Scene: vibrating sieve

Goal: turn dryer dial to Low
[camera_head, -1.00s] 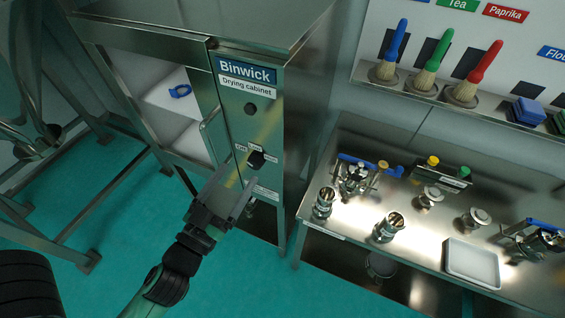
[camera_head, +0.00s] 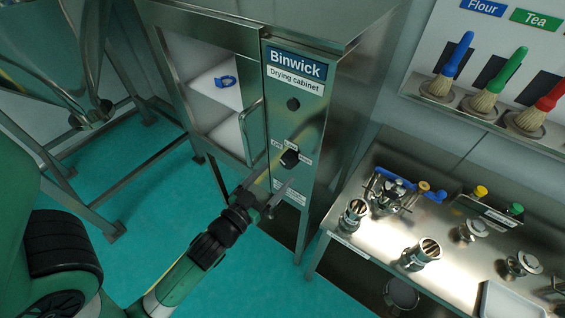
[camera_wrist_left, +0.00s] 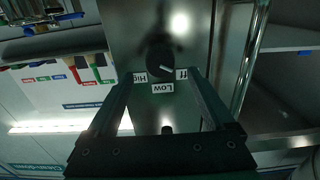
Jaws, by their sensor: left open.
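The dryer dial (camera_head: 289,158) is a black round knob on the steel front panel of the drying cabinet (camera_head: 330,120). In the left wrist view the dial (camera_wrist_left: 160,62) has High on its left, Low below it and Off on its right. Its small white mark points to the lower right, toward the Off side. My left gripper (camera_head: 274,182) is open and empty in front of the panel, just below the dial in the head view. In the left wrist view its two fingers (camera_wrist_left: 160,78) reach up on either side of the labels. I cannot tell whether they touch the panel.
The cabinet's door handle (camera_head: 243,130) is left of the dial, with a blue item (camera_head: 225,81) on a shelf behind it. A steel bench (camera_head: 345,240) with metal fittings stands at the right.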

